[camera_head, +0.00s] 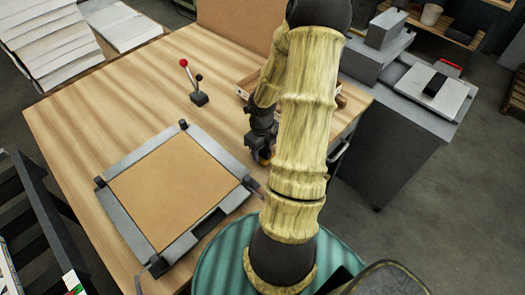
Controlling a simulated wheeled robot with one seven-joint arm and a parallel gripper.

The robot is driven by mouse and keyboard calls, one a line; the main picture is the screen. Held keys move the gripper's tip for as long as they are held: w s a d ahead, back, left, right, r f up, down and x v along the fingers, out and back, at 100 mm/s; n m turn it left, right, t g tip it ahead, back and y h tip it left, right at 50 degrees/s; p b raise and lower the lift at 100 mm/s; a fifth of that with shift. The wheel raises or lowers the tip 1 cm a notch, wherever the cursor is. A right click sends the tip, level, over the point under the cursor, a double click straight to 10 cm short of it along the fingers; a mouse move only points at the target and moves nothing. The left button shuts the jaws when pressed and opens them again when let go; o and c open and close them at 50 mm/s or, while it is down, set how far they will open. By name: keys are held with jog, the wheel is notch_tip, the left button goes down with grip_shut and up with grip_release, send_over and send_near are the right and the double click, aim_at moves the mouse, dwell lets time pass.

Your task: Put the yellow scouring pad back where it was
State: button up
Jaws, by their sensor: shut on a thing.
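My gripper (261,145) is at the right part of the wooden table, low over the top or on it, partly hidden behind my own arm. It is shut on a small yellow thing, which looks like the yellow scouring pad (265,155). Only a sliver of the pad shows below the fingers. I cannot tell whether the pad touches the table. The place where it lay before cannot be told from this view.
A grey frame (131,222) around a brown board lies left of my gripper. A red-knobbed lever (199,98) stands behind it. A shallow wooden tray (243,86) is partly hidden behind my arm. Bare table (130,100) lies at the left back. Grey cabinets (385,140) stand right.

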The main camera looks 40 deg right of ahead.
jog(key=shift+f, duration=0.25)
jog(key=shift+f, duration=0.1)
jog(key=o, duration=1)
notch_tip(320, 180, up, 12)
jog(key=p, duration=0.3)
